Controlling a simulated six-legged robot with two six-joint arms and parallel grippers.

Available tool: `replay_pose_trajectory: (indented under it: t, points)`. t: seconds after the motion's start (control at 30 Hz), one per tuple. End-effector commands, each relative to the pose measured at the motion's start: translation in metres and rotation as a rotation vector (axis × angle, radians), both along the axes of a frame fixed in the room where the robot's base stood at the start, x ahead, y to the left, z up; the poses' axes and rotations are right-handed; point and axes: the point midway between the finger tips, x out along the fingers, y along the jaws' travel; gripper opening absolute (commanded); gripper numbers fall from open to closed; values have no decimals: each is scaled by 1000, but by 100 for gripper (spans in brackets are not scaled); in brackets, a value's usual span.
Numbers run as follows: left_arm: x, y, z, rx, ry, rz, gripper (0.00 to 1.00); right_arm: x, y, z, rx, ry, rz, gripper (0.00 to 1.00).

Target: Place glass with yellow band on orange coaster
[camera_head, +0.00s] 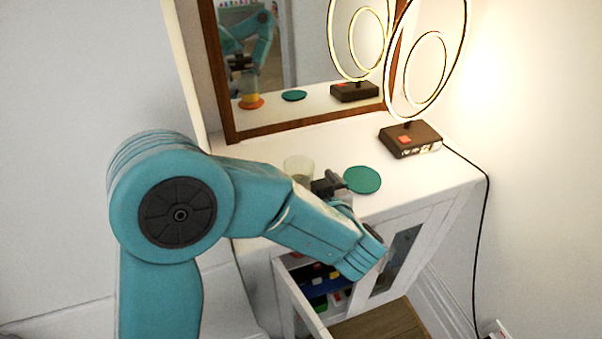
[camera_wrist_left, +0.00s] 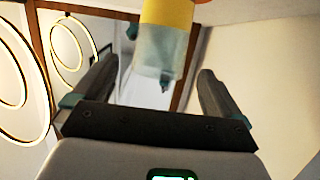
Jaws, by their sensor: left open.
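The clear glass with a yellow band (camera_head: 299,166) stands upright on the white cabinet top, its lower part hidden behind my left arm. In the left wrist view the glass (camera_wrist_left: 160,50) shows between the spread fingers, yellow band at the top of the picture. The orange coaster (camera_wrist_left: 205,21) peeks out beside the band. In the mirror, the glass appears to stand on the orange coaster (camera_head: 250,101); directly, the arm hides that coaster. My left gripper (camera_head: 328,184) is open beside the glass; contact cannot be told. My right gripper is not in view.
A green coaster (camera_head: 362,180) lies right of the glass. A ring lamp on a dark base (camera_head: 410,140) stands at the back right, its cable hanging down the wall. A framed mirror (camera_head: 300,80) leans behind. Below, an open cabinet door (camera_head: 298,308) shows coloured items inside.

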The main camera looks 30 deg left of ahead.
Motion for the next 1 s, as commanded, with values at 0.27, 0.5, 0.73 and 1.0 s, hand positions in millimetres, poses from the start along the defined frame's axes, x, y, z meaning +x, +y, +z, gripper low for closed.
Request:
replay_pose_trajectory:
  t: [0.27, 0.5, 0.73, 1.0]
  points:
    - [-33, -36, 16, 0, -1, -2, 99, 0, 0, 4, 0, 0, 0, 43]
    - [-40, -43, 18, -1, 1, 1, 99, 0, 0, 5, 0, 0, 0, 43]
    - [-39, -43, 18, 0, 0, 1, 99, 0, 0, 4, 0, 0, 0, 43]
    - [-39, -43, 30, 0, 0, 1, 99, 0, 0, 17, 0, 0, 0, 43]
